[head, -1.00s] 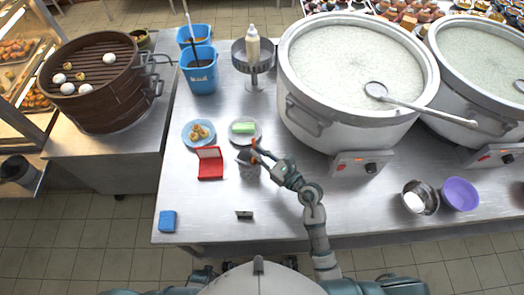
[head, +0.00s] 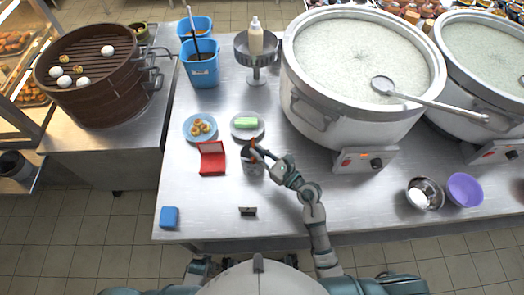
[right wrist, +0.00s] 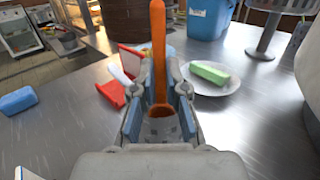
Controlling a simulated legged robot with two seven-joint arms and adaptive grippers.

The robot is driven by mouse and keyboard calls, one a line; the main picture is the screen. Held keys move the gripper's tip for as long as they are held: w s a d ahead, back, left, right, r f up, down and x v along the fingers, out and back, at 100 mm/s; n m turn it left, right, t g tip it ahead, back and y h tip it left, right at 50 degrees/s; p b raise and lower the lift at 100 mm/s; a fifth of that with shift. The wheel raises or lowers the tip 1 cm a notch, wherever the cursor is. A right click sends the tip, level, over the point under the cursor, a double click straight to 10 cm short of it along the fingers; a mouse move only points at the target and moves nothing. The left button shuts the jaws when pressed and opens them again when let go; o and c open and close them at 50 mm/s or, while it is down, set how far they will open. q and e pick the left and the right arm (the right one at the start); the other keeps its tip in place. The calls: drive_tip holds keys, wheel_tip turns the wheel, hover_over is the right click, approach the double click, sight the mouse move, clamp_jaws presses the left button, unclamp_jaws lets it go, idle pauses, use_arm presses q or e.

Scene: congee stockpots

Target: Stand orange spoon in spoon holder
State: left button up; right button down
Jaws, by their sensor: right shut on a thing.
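The orange spoon (right wrist: 159,48) stands nearly upright between the fingers of my right gripper (right wrist: 159,100) in the right wrist view, its handle up and its bowl low. My right gripper is shut on it. In the head view the right gripper (head: 262,153) is at the upper right of the spoon holder (head: 252,168), a small grey cup partly covered by the gripper. A speckled grey surface, likely the holder (right wrist: 160,129), shows below the spoon bowl. I cannot tell whether the bowl is inside the holder.
A red open box (head: 212,160), a plate with green block (head: 262,131) and a blue plate of food (head: 187,134) lie close by. A large stockpot (head: 318,112) stands to the right. A blue block (head: 169,217) and a dark small item (head: 247,211) lie near the front edge.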

drive_tip(key=shift+a, duration=0.15)
drive_tip(key=c, duration=1.5)
unclamp_jaws()
drive_tip(key=shift+a, duration=0.1)
drive_tip(key=shift+c, duration=0.2)
drive_tip(key=o, duration=0.4)
drive_tip(key=shift+s+d, duration=0.1)
drive_tip(key=shift+d, duration=0.95)
use_arm(q)
drive_tip(key=shift+d, duration=0.2)
use_arm(e)
drive_tip(key=shift+v, duration=6)
